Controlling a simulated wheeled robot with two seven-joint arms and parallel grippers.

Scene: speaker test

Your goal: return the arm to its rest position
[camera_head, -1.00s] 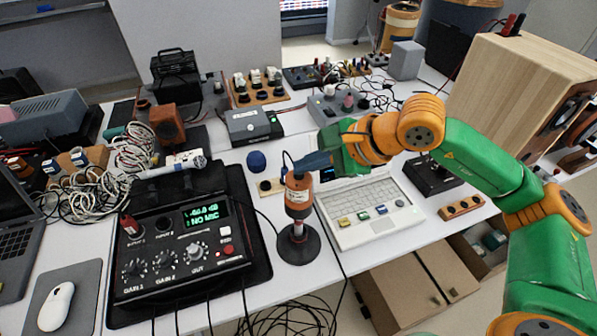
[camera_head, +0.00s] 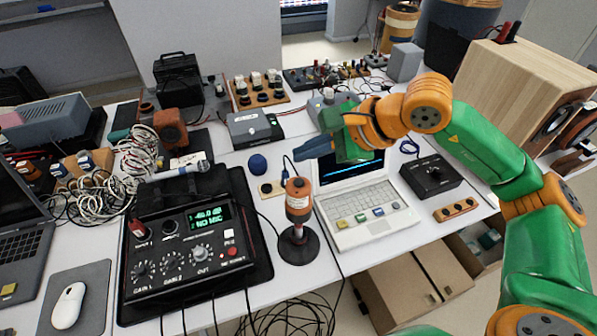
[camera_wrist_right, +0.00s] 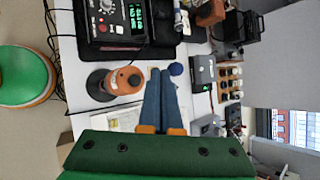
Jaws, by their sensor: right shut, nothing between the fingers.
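My right arm comes in from the right in the head view, green and orange. Its gripper (camera_head: 311,150) has blue fingers and is shut and empty, above the table behind the orange cylinder on a stand (camera_head: 297,200). In the right wrist view the shut fingers (camera_wrist_right: 160,75) lie side by side with nothing between them, and the orange cylinder (camera_wrist_right: 124,80) is to their left, apart from them. My left gripper shows in neither view.
A black audio device (camera_head: 185,250) stands left of the cylinder. A blue ball (camera_head: 257,162) is near the fingertips' left. A black knob box (camera_head: 431,175) and a wooden speaker cabinet (camera_head: 515,92) stand at the right.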

